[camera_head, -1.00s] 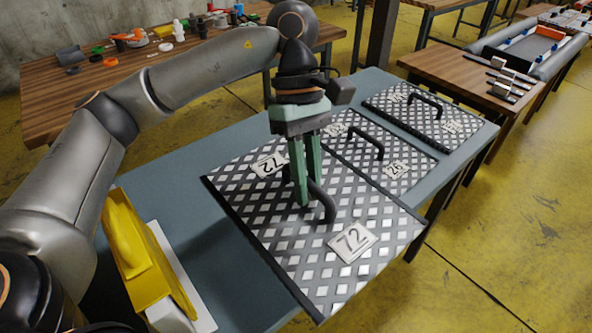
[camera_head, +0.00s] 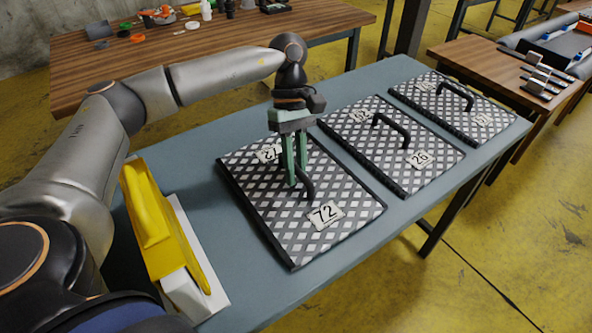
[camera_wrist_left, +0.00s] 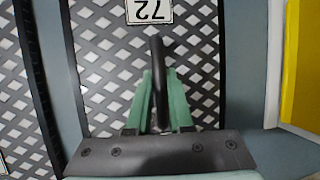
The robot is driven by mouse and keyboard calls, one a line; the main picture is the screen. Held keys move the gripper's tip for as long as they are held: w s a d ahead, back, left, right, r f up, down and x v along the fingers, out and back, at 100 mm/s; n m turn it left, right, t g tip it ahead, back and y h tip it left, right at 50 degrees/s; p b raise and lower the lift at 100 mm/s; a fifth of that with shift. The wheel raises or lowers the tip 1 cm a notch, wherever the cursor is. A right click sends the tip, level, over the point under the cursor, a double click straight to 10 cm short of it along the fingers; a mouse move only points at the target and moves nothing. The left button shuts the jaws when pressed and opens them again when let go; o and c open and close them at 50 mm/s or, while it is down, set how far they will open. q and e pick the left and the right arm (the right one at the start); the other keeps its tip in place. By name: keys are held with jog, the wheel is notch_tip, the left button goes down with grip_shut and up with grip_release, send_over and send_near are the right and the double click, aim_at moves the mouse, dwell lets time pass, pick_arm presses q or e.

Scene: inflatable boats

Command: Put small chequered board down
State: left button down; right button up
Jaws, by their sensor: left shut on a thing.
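The chequered board marked 72 (camera_head: 256,205) is at the middle of the blue-grey table (camera_head: 185,165) in the head view. It looks level, on or just above the tabletop; I cannot tell if it touches. My left gripper (camera_head: 296,180) points down at its centre, shut on its black handle (camera_head: 309,188). The wrist view shows the green fingers (camera_wrist_left: 159,105) on both sides of the handle (camera_wrist_left: 157,58), over the chequered surface (camera_wrist_left: 98,60). My right gripper is not in view.
A chequered board marked 26 (camera_head: 377,158) lies to the right, across a narrow gap. Another handled board (camera_head: 448,112) lies beyond it. A yellow and white object (camera_head: 152,225) stands at the left. Wooden tables with small items stand behind (camera_head: 180,55) and at the right (camera_head: 470,62).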

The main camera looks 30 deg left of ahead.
pick_arm(q)
jog(key=shift+f, duration=0.2)
jog(key=shift+f, duration=0.1)
jog(key=c, duration=0.8)
grip_release()
jog(key=p+v, duration=0.1)
jog(key=v, duration=1.1)
jog(key=shift+p, duration=0.35)
